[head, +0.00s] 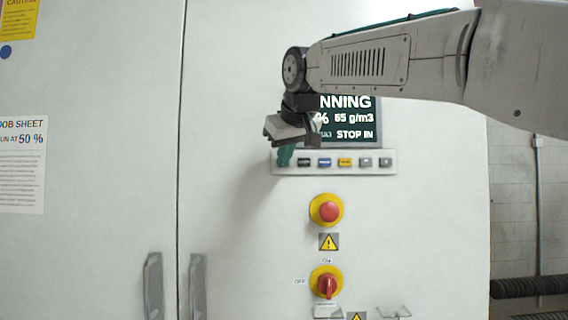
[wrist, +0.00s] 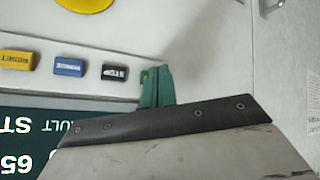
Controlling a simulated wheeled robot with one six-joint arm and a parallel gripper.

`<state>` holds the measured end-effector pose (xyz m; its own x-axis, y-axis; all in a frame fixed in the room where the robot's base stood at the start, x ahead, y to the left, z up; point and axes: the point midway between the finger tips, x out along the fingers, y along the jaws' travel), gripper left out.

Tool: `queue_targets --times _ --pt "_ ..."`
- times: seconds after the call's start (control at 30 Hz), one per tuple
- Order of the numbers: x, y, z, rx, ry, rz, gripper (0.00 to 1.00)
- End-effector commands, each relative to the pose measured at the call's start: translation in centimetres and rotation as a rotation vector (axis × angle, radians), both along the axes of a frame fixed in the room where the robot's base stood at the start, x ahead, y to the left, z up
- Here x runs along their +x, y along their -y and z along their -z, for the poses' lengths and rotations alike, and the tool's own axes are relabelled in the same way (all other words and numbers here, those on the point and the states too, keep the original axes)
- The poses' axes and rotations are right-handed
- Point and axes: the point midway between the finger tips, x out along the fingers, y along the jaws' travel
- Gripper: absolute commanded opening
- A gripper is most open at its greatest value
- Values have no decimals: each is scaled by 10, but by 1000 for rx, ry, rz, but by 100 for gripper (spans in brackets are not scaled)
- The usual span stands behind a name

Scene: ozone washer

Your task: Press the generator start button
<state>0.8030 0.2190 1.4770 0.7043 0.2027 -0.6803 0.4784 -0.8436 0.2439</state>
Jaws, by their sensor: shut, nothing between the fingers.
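The control panel strip (head: 335,169) on the white cabinet carries a row of small buttons: a black stop button (head: 304,162), a blue one (head: 324,162), a yellow reset button (head: 345,162) and two grey ones. My gripper (head: 285,157) is shut and empty, with its green fingertips at the left end of this row, left of the black button. In the wrist view, the picture is upside down and the fingertips (wrist: 157,87) sit beside the black stop button (wrist: 115,72). I cannot tell whether they touch anything.
The display (head: 350,120) above the strip reads "NNING", "65 g/m3" and "STOP IN", partly covered by my arm. Below are a red emergency button (head: 330,211) and a red rotary switch (head: 327,285). A job sheet (head: 22,165) reads "RUN AT 50 %". Door handles (head: 153,286) stick out lower left.

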Motion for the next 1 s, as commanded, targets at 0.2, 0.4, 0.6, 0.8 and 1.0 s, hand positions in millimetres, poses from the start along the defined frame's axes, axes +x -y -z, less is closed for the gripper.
queue_targets --times 0.2,0.4,0.6,0.8,1.0 --pt "-4 0 0 0 0 0 0" --pt "-5 0 0 -1 0 -1 0" --pt "-24 -1 0 0 1 -2 0" --pt "-43 -2 0 -1 0 -2 0" --pt "-54 -2 0 -1 -1 -1 0"
